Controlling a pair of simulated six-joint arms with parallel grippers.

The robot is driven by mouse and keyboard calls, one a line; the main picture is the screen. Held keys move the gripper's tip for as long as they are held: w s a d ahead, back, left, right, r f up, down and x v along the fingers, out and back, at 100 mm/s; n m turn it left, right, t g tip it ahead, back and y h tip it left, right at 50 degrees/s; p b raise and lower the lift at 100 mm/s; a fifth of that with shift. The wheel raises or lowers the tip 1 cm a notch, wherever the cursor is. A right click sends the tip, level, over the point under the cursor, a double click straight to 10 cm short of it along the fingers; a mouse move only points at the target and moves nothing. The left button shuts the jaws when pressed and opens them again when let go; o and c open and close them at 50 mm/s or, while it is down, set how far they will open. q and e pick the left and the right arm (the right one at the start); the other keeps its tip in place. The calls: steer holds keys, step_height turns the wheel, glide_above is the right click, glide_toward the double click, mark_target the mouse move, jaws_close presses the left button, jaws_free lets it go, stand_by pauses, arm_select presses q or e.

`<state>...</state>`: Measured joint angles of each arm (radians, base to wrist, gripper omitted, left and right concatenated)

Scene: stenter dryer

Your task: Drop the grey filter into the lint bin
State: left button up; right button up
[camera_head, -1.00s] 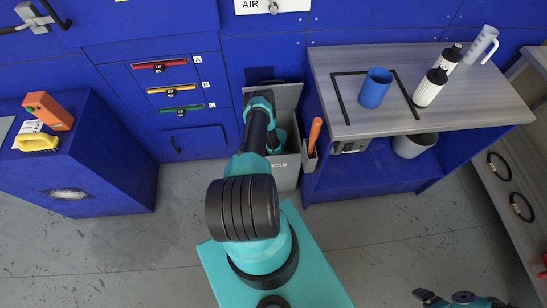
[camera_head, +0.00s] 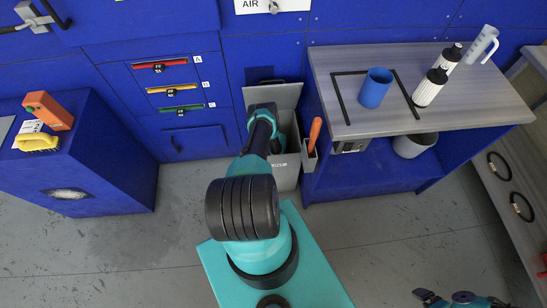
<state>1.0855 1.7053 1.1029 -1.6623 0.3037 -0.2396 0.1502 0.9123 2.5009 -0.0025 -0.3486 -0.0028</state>
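The lint bin (camera_head: 284,180) is a grey box on the floor with its lid (camera_head: 286,95) tipped up at the back. The arm in the middle of the view, which I take for my left, reaches to the bin. Its wrist is at the bin's left side, and a small teal part (camera_head: 278,143) shows at the opening. The left fingertips are hidden by the arm, so their state cannot be seen. I cannot make out the grey filter. Teal and black parts of my other arm (camera_head: 462,299) show at the bottom right edge, with no clear fingertips.
A bench (camera_head: 455,105) right of the bin carries a blue cup (camera_head: 375,88), a black frame, two bottles and a jug. An orange handle (camera_head: 315,134) stands at the bin's right. A blue cabinet (camera_head: 100,165) is left. Floor between them is clear.

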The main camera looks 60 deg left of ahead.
arm_select(q)
steer(key=shift+f, duration=0.15)
steer(key=o, duration=1.2)
steer(key=shift+r, duration=0.65)
steer(key=r, duration=0.4)
steer(key=w+d+r, duration=0.1)
steer(key=r, duration=0.6)
steer(key=shift+w+d+r, duration=0.15)
steer(key=shift+r, duration=0.25)
steer(key=shift+f, duration=0.1)
steer(key=shift+s+a+f, duration=0.2)
steer(key=shift+f, duration=1.8)
steer(key=shift+s+a+f, duration=0.25)
steer(key=shift+f, duration=1.7)
steer(key=shift+s+a+f, duration=0.2)
steer(key=shift+f, duration=1.8)
